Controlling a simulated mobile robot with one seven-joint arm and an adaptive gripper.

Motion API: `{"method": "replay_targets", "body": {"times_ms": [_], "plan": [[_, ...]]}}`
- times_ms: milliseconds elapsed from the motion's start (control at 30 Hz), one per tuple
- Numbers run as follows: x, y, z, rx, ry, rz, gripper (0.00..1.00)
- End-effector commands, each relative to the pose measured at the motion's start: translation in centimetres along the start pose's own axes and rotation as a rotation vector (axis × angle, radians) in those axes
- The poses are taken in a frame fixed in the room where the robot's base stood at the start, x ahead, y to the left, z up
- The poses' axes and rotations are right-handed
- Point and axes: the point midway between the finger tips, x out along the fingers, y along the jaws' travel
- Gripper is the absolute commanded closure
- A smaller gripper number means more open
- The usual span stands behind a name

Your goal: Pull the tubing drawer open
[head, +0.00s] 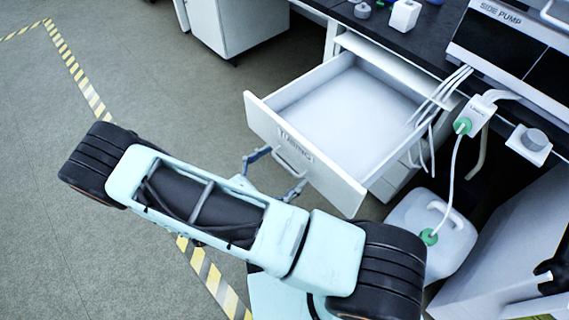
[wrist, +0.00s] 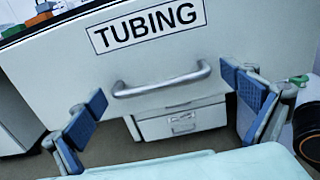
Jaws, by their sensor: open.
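The tubing drawer (head: 345,110) stands pulled out from under the dark bench, and its white inside shows no contents. Its front carries a TUBING label (wrist: 147,26) and a grey bar handle (wrist: 161,83), both clear in the wrist view. My gripper (wrist: 168,122) is open, with one blue-padded finger on each side of the handle and neither touching it. In the head view my gripper (head: 275,173) is at the drawer front, partly hidden behind my pale blue arm. The handle is between the fingers and apart from the pads.
A white jug (head: 430,235) with a green fitting and tubing stands on the floor right of the drawer. Several white tubes (head: 440,95) hang at the drawer's right side. The side pump (head: 515,50) is on the bench. Open floor (head: 190,90) lies to the left, with striped tape.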

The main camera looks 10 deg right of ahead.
Motion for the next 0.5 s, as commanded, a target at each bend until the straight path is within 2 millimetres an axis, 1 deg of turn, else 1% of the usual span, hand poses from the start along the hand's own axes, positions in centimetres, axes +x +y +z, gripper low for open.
{"method": "replay_targets", "body": {"times_ms": [267, 367, 467, 500], "plan": [[-0.1, 0.1, 0.1, 0.001, -0.001, 0.002, 0.0], [-1.0, 0.2, 0.0, 0.002, 0.0, 0.005, 0.0], [-2.6, 0.2, 0.0, 0.003, 0.001, 0.005, 0.0], [-3.4, 0.1, 0.0, 0.003, 0.002, 0.005, 0.0]]}}
